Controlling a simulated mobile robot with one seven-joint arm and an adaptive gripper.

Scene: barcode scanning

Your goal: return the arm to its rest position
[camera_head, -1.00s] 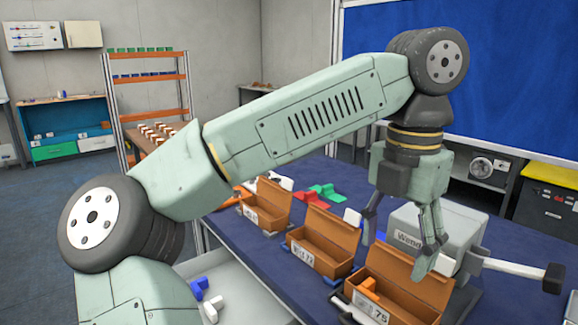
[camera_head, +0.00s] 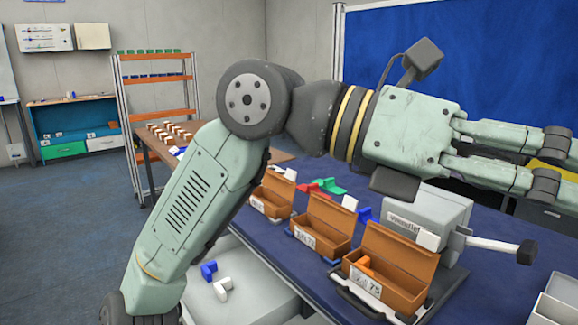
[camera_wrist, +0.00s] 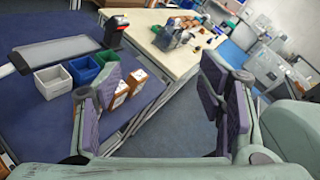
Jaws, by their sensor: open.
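My gripper (camera_head: 552,162) is raised above the blue-topped table (camera_head: 255,243) in the head view, pointing to the right with its two fingers apart. My arm folds up from the lower left and bends at a dark joint near the picture's middle. In the wrist view, the purple-padded fingers of my gripper (camera_wrist: 165,95) are spread wide with nothing between them. The fingertips run close to the right edge of the head view.
Three brown open boxes (camera_head: 400,262) stand on the table below my arm, beside a grey machine (camera_head: 425,205) with a handle. The wrist view shows small bins (camera_wrist: 52,82), a black-and-red scanner (camera_wrist: 117,30) and a pale table (camera_wrist: 170,55).

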